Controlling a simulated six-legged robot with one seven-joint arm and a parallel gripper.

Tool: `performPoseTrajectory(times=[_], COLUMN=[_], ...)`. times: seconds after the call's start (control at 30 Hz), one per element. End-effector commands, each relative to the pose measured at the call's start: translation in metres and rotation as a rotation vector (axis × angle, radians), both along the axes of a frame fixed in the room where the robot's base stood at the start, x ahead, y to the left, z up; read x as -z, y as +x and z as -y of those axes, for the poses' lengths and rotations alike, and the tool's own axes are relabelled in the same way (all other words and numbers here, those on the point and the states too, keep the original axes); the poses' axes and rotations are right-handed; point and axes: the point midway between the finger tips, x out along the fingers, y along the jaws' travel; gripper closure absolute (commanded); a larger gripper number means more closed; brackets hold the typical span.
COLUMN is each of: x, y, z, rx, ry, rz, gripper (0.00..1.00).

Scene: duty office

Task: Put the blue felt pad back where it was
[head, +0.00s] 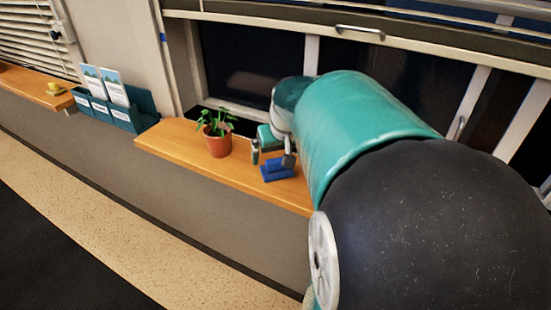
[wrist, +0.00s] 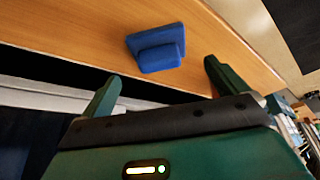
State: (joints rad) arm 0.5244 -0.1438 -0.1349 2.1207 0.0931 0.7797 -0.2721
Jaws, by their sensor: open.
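The blue felt pad (head: 277,173) lies on the wooden sill, right of a potted plant. In the wrist view it shows as a smaller blue block (wrist: 158,58) on a flatter blue piece (wrist: 172,35); I cannot tell whether these are one object or two. My gripper (head: 272,156) is open and empty close to the blue pad, with its two fingers spread. In the wrist view the pad is beyond the fingertips of my gripper (wrist: 160,77) and roughly between them, not gripped. My arm hides the right part of the sill in the head view.
The potted plant (head: 217,142) stands on the wooden sill (head: 171,137) close left of my gripper. A teal leaflet holder (head: 125,118) stands farther left. A window (head: 248,58) is behind the sill. A yellow item (head: 54,88) sits on the far-left ledge.

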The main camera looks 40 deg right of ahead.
Motion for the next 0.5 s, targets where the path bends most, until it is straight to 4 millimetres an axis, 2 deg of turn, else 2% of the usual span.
performPoseTrajectory(times=[0.1,0.23,0.43,0.5], x=[-0.027,-0.050,-0.070,-0.072], y=[-0.009,-0.018,-0.026,-0.026], z=[-0.004,-0.008,-0.012,-0.020], rx=[-0.001,0.000,0.000,-0.011], ry=[-0.003,-0.003,-0.001,-0.001], rz=[0.005,0.004,0.002,0.004], gripper=[0.02,0.02,0.02,0.02])
